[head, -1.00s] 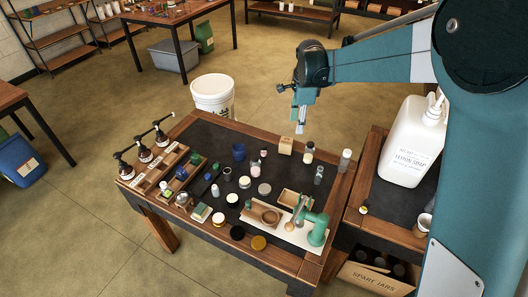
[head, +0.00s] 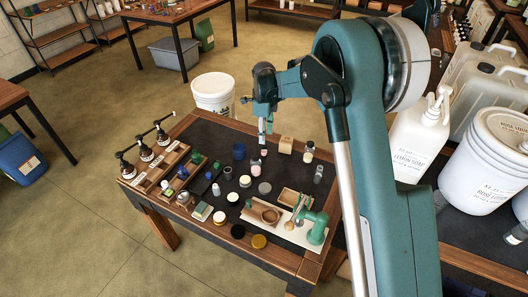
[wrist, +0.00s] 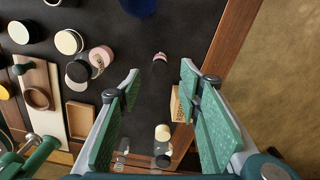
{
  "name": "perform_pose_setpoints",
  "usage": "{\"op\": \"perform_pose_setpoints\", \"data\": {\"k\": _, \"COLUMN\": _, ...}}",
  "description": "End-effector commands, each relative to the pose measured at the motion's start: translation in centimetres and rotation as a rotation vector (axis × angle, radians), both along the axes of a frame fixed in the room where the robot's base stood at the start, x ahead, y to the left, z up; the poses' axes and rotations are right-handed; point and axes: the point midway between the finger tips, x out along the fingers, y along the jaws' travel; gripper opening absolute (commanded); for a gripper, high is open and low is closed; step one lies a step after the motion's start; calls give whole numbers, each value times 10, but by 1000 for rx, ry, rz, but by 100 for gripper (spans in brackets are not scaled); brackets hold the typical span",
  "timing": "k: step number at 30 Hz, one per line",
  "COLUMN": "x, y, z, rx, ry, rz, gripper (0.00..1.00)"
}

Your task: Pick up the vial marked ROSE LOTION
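No ROSE LOTION label is readable, so I cannot tell for certain which vial is the marked one. In the head view, a small pink vial with a dark cap (head: 264,153) stands near the back middle of the black-topped table, and a pinkish-white vial (head: 255,166) stands just left of and nearer than it. My gripper (head: 263,141) hangs above the table's back part, close over the pink vial in the picture. In the wrist view, my gripper (wrist: 160,80) is open and empty, and a small pink and dark vial (wrist: 160,57) shows between and beyond its fingertips.
A blue cup (head: 239,151), a wooden block (head: 286,145) and a dark-capped bottle (head: 309,153) stand near. Several jars, a wooden tray (head: 289,198) and a green press (head: 316,232) crowd the front. A white bucket (head: 212,94) stands behind the table; large containers stand at right.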

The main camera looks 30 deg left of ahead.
Motion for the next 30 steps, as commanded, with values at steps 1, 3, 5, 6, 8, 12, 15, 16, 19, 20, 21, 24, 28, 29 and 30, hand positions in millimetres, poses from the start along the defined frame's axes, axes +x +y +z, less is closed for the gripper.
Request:
{"op": "perform_pose_setpoints", "data": {"k": 1, "x": 0, "y": 0, "z": 0, "rx": 0, "ry": 0, "rz": 0, "gripper": 36}}
{"op": "perform_pose_setpoints", "data": {"k": 3, "x": 0, "y": 0, "z": 0, "rx": 0, "ry": 0, "rz": 0, "gripper": 36}}
{"op": "perform_pose_setpoints", "data": {"k": 5, "x": 0, "y": 0, "z": 0, "rx": 0, "ry": 0, "rz": 0, "gripper": 36}}
{"op": "perform_pose_setpoints", "data": {"k": 6, "x": 0, "y": 0, "z": 0, "rx": 0, "ry": 0, "rz": 0, "gripper": 36}}
{"op": "perform_pose_setpoints", "data": {"k": 8, "x": 0, "y": 0, "z": -1, "rx": 0, "ry": 0, "rz": 0, "gripper": 36}}
{"op": "perform_pose_setpoints", "data": {"k": 12, "x": 1, "y": 0, "z": -8, "rx": 0, "ry": 0, "rz": 1, "gripper": 36}}
{"op": "perform_pose_setpoints", "data": {"k": 15, "x": 1, "y": 0, "z": -17, "rx": 0, "ry": 0, "rz": 1, "gripper": 36}}
{"op": "perform_pose_setpoints", "data": {"k": 16, "x": 1, "y": 0, "z": -19, "rx": 0, "ry": 0, "rz": 1, "gripper": 36}}
{"op": "perform_pose_setpoints", "data": {"k": 19, "x": 0, "y": 0, "z": -25, "rx": 0, "ry": 0, "rz": 1, "gripper": 36}}
{"op": "perform_pose_setpoints", "data": {"k": 20, "x": 0, "y": 0, "z": -26, "rx": 0, "ry": 0, "rz": 1, "gripper": 36}}
{"op": "perform_pose_setpoints", "data": {"k": 21, "x": 0, "y": 0, "z": -26, "rx": 0, "ry": 0, "rz": 1, "gripper": 36}}
{"op": "perform_pose_setpoints", "data": {"k": 24, "x": 0, "y": -1, "z": -26, "rx": 0, "ry": 0, "rz": 1, "gripper": 36}}
{"op": "perform_pose_setpoints", "data": {"k": 28, "x": 0, "y": -1, "z": -26, "rx": 0, "ry": 0, "rz": 1, "gripper": 36}}
{"op": "perform_pose_setpoints", "data": {"k": 29, "x": 0, "y": -1, "z": -26, "rx": 0, "ry": 0, "rz": 1, "gripper": 36}}
{"op": "perform_pose_setpoints", "data": {"k": 30, "x": 0, "y": -1, "z": -27, "rx": 0, "ry": 0, "rz": 1, "gripper": 36}}
